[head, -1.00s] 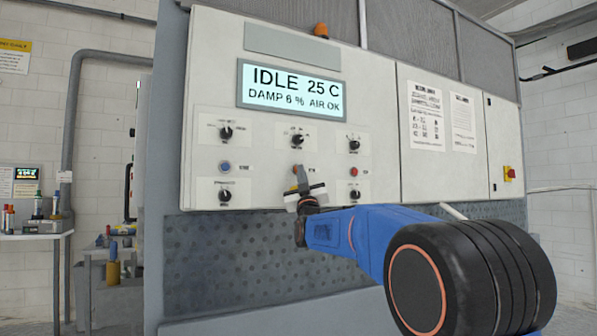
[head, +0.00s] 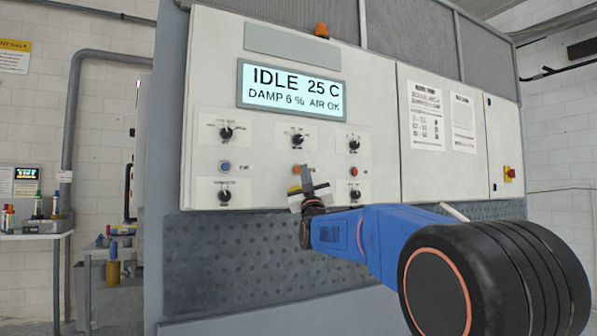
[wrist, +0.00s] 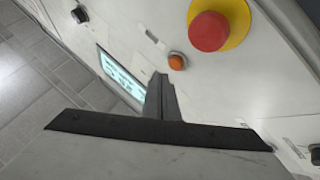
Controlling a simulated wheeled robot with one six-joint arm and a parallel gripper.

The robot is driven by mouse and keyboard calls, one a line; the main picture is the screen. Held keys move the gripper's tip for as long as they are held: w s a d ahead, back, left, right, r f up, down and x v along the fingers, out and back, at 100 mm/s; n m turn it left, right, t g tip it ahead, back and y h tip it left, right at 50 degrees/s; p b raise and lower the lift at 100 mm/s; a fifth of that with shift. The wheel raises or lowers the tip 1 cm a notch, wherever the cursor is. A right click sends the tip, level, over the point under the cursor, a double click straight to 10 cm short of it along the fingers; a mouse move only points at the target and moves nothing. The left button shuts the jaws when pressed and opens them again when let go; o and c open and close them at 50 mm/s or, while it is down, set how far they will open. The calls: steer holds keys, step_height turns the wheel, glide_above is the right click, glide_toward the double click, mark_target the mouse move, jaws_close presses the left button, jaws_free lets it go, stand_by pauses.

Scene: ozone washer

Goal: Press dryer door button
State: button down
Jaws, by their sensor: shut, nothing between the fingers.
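The dryer's control panel (head: 265,135) faces me, with a lit display (head: 292,88) reading IDLE 25 C, DAMP 6 %, AIR OK. A row holds a blue button (head: 225,167), an orange button (head: 297,169) and a red button (head: 354,171). I cannot tell from the labels which one is the door button. My gripper (head: 307,176) is shut and empty in front of the panel, its tips just right of the orange button. In the wrist view the shut fingers (wrist: 160,95) point toward the panel, and the orange button (wrist: 176,61) shows beyond them; no contact is visible.
A red emergency stop (wrist: 208,31) on a yellow ring sits close to the orange button; in the head view it is mostly hidden behind my gripper. Several black knobs (head: 354,146) surround the buttons. A table (head: 40,236) with bottles stands far left.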

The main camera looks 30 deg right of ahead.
steer(key=shift+s, duration=2.15)
